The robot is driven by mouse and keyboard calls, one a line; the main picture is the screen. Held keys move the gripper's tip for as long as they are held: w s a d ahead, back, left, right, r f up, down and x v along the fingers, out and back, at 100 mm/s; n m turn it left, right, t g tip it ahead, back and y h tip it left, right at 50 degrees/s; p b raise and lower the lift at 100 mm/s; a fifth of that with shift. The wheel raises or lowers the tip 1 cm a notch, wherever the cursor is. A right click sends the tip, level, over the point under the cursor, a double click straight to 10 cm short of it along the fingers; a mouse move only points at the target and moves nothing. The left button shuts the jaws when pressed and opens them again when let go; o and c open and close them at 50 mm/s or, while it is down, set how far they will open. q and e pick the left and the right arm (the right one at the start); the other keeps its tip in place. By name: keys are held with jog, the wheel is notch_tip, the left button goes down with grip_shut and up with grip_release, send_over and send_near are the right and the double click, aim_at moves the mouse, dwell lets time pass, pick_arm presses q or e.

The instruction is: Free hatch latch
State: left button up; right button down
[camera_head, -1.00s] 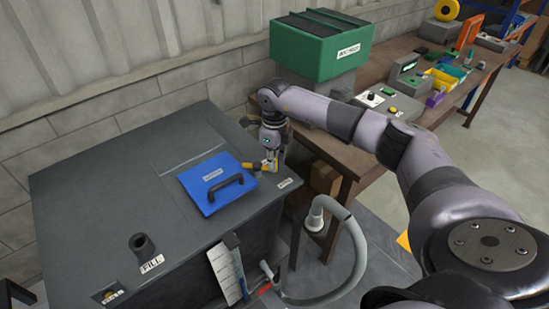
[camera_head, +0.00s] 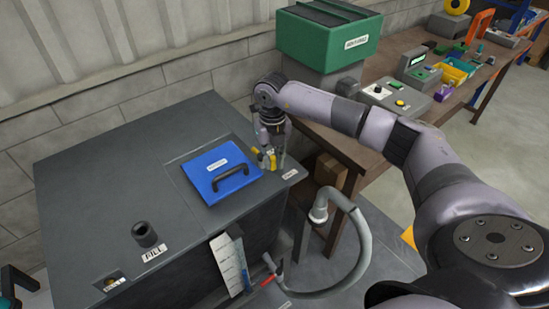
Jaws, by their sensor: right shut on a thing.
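The blue hatch (camera_head: 208,168) lies closed and flat on top of the dark grey cabinet, with a black handle (camera_head: 231,177) across it. A small yellow latch (camera_head: 257,154) sits at the hatch's right edge. My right gripper (camera_head: 270,164) points down there and is shut on the latch; its fingers hide part of it. The latch's yellow end points up and left, beside the hatch edge; whether it still overlaps the hatch is too small to tell. A dark part of my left gripper (camera_head: 18,284) shows at the lower left corner, cut off by the frame.
The cabinet top (camera_head: 105,165) is mostly clear. A filler neck (camera_head: 145,235) stands at its front. A grey hose (camera_head: 362,245) loops at the cabinet's right. A green bin (camera_head: 325,45) and a workbench (camera_head: 420,125) with small parts stand behind my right arm.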

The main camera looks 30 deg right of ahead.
jog(key=shift+r, duration=0.1)
dwell(0.4)
jog(key=c, duration=1.5)
grip_release()
jog(key=shift+a, duration=0.1)
notch_tip(320, 180, up, 12)
jog(key=shift+f, duration=0.1)
